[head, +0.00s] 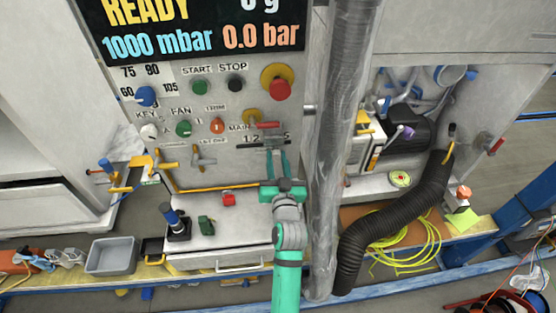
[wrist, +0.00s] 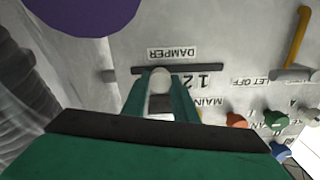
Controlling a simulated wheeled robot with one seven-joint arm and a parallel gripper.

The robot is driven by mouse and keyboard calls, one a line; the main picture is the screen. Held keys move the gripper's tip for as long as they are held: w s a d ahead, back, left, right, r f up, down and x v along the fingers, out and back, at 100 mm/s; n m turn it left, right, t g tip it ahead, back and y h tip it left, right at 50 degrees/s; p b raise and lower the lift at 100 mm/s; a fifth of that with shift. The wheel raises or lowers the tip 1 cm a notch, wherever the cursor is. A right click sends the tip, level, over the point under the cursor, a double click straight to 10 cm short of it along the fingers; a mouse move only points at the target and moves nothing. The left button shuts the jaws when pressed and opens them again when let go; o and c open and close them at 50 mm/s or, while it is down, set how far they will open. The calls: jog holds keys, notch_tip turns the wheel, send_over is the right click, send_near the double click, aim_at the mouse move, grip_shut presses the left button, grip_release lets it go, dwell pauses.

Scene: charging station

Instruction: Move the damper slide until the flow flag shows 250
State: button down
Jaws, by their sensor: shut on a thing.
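The damper slide's slot (wrist: 200,69) runs across the panel under the DAMPER label (wrist: 172,54) in the wrist view, where the picture is upside down. The slide's pale rounded knob (wrist: 160,76) sits between the fingers of my gripper (wrist: 161,83), which is shut on it. In the head view my gripper (head: 276,153) reaches up to the dark slot strip (head: 250,146), towards its right part; the fingers hide the knob there. The digits 1 and 2 show beside the slot; the other scale marks are partly covered. I cannot make out a flow flag reading 250 in either view.
A red handle (head: 268,124) sits just above the slot. A clear vertical pipe (head: 340,150) stands close to the right of my arm. A black hose (head: 395,220) curves beyond it. The display (head: 190,28) reads READY, 1000 mbar and 0.0 bar.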

aim_at(273, 155)
jog(key=c, duration=1.4)
grip_release()
jog(key=shift+s, duration=0.1)
jog(key=s+d, duration=0.1)
jog(key=s, duration=0.9)
jog(key=shift+s+d, duration=0.25)
jog(key=shift+d, duration=0.15)
jog(key=shift+a+r, duration=0.1)
jog(key=shift+a, duration=0.1)
jog(key=c, duration=0.8)
jog(key=a+r+n, duration=0.1)
jog(key=n, duration=0.1)
jog(key=a+r+n+g, duration=0.1)
jog(key=n, duration=0.1)
jog(key=a+r+n, duration=0.1)
jog(key=n, duration=0.1)
jog(key=shift+w+r+g+h, duration=0.2)
jog(key=shift+r+g+h, duration=0.05)
jog(key=shift+g+h, duration=0.15)
grip_shut()
jog(key=shift+n+h, duration=0.8)
jog(key=shift+h, duration=0.1)
jog(key=w, duration=0.9)
jog(key=shift+w+d+f, duration=0.15)
jog(key=shift+d+f, duration=0.1)
jog(key=shift+f, duration=0.05)
